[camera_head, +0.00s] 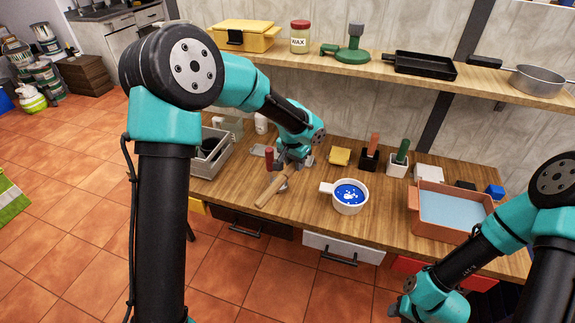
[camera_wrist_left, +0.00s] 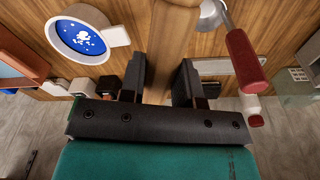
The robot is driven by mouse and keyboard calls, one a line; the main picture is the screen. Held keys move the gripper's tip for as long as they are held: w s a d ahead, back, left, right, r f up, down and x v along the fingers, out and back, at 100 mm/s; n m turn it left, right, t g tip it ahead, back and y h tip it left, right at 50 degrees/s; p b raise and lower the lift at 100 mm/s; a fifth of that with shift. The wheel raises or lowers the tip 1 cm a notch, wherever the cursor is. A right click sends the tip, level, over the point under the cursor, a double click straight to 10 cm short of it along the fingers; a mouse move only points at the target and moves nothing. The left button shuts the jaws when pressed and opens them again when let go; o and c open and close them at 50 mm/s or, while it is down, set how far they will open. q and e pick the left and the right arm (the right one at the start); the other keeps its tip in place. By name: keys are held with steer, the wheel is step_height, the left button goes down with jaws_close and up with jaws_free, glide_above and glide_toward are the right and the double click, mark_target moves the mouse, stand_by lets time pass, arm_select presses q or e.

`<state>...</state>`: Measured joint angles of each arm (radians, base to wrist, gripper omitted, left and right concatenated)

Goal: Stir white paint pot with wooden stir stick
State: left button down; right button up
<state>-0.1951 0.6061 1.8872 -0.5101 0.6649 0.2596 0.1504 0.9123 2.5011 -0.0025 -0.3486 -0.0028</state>
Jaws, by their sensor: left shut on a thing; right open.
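A white pot (camera_head: 350,208) with a side handle stands on the wooden bench and holds blue paint with a white patch; the left wrist view shows it at the upper left (camera_wrist_left: 118,36). My left gripper (camera_head: 290,162) is left of and behind the pot. It is shut on the wooden stir stick (camera_head: 273,190), which slants down toward the bench's front edge. In the left wrist view the stick (camera_wrist_left: 177,40) runs between the two fingers (camera_wrist_left: 160,85). I cannot tell whether the stick touches the bench. My right gripper (camera_head: 396,309) is open at the bottom, partly cut off by the frame.
A red-handled metal tool (camera_wrist_left: 245,62) lies close beside the stick. A grey crate (camera_head: 210,155) stands at the left and a terracotta tray (camera_head: 425,222) at the right. Brush holders (camera_head: 398,168) and a yellow sponge (camera_head: 340,156) are behind the pot. Bench between pot and tray is clear.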

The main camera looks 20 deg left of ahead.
arm_select(q)
steer(key=w+d+r+m+t+h, duration=0.1)
steer(key=w+d+r+t+h, duration=0.4)
steer(key=d, duration=0.4)
steer(key=w+d+r+m+t+h, duration=0.2)
steer(key=w+d+r+t+h, duration=0.2)
steer(key=d, duration=0.5)
step_height(320, 180, up, 3)
steer(key=shift+w+d+f+t+h, duration=0.2)
steer(key=shift+w+t+h, duration=0.2)
steer(key=shift+w+h, duration=0.7)
steer(key=shift+w+f, duration=0.15)
steer(key=shift+f, duration=0.05)
